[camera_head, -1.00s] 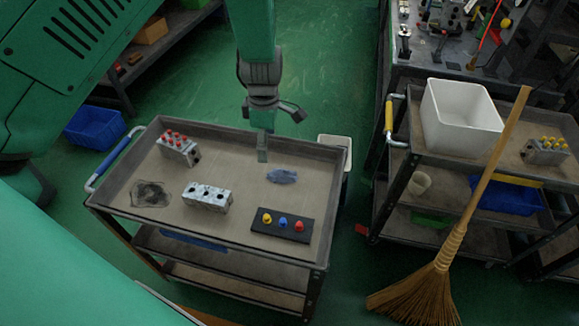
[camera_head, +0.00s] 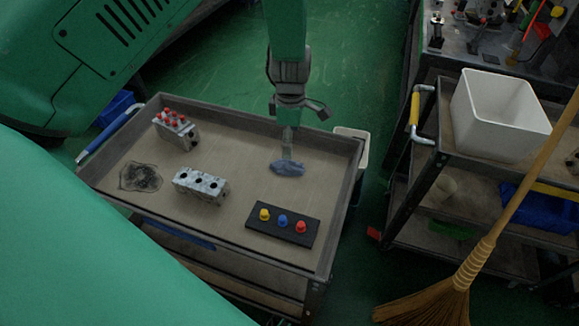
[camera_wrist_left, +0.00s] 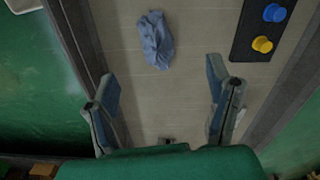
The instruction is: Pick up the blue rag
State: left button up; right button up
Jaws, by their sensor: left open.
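The blue rag (camera_head: 287,169) lies crumpled on the top tray of the near cart, toward its far right part. It also shows in the left wrist view (camera_wrist_left: 156,40), ahead of and between the lines of the two fingers. My left gripper (camera_head: 287,150) hangs down just behind and above the rag. In the wrist view the fingers of my left gripper (camera_wrist_left: 162,82) are spread wide with nothing between them. My right gripper is not in view.
The cart tray (camera_head: 240,125) has raised rims. It holds a block with red knobs (camera_head: 175,130), a grey valve block (camera_head: 201,185), a dark stain or mesh (camera_head: 140,177) and a black panel with colored knobs (camera_head: 283,224). A broom (camera_head: 500,220) and a second cart with a white bin (camera_head: 500,115) stand right.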

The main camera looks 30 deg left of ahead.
aim_at(288, 164)
pick_arm(q)
notch_tip(288, 164, down, 6)
jog(key=shift+r, duration=0.15)
jog(key=shift+w+a+f, duration=0.1)
jog(key=shift+a+f, duration=0.1)
jog(key=shift+f, duration=0.7)
jog(key=shift+a+f, duration=0.15)
jog(key=shift+f, duration=0.8)
jog(key=shift+w+a+f, duration=0.1)
jog(key=shift+a+f, duration=0.1)
jog(key=shift+f, duration=0.7)
jog(key=shift+s+r, duration=0.1)
jog(key=c, duration=1.1)
